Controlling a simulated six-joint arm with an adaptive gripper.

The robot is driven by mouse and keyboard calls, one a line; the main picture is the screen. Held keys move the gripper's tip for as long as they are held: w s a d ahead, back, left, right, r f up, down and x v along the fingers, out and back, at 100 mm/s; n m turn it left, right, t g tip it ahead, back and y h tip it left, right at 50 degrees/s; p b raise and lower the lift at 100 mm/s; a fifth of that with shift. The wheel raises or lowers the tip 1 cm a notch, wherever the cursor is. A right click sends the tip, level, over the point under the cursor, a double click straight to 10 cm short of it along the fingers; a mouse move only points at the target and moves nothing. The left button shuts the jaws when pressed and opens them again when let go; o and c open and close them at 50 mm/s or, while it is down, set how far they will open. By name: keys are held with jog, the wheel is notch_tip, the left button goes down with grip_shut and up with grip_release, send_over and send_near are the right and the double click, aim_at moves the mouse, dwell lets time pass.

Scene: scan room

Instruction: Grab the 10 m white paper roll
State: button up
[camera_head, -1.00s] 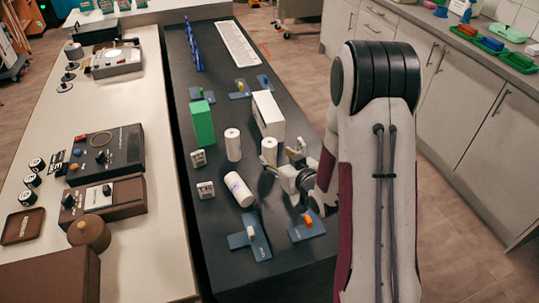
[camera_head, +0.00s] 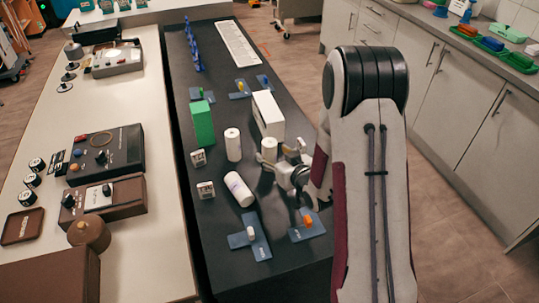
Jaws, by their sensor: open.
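Three white paper rolls are on the dark table. One roll (camera_head: 233,145) stands upright. A second roll (camera_head: 239,189) lies on its side nearer the front, with faint marks on it. A third, shorter-looking roll (camera_head: 269,149) stands upright just beyond my gripper, which hides its lower part. The lengths printed on the rolls are too small to read, so I cannot tell which is the 10 m one. My gripper (camera_head: 284,160) is open, at the table's right side, with its fingers close to the third roll. I cannot tell whether they touch it.
A white box (camera_head: 267,115) stands behind the third roll, and a green box (camera_head: 202,122) stands to the left. Two small white cubes with dark faces (camera_head: 205,190) are on the left. Blue pieces with white (camera_head: 250,236) and orange (camera_head: 307,224) knobs lie in front.

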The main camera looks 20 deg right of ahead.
aim_at(273, 154)
jog(key=shift+f+x, duration=0.15)
jog(key=shift+x, duration=0.7)
jog(key=shift+f+x, duration=0.15)
jog(key=shift+x, duration=0.75)
jog(key=shift+w+d+f, duration=0.15)
jog(key=shift+w+f, duration=0.2)
jog(key=shift+w, duration=0.35)
jog(key=c, duration=1.3)
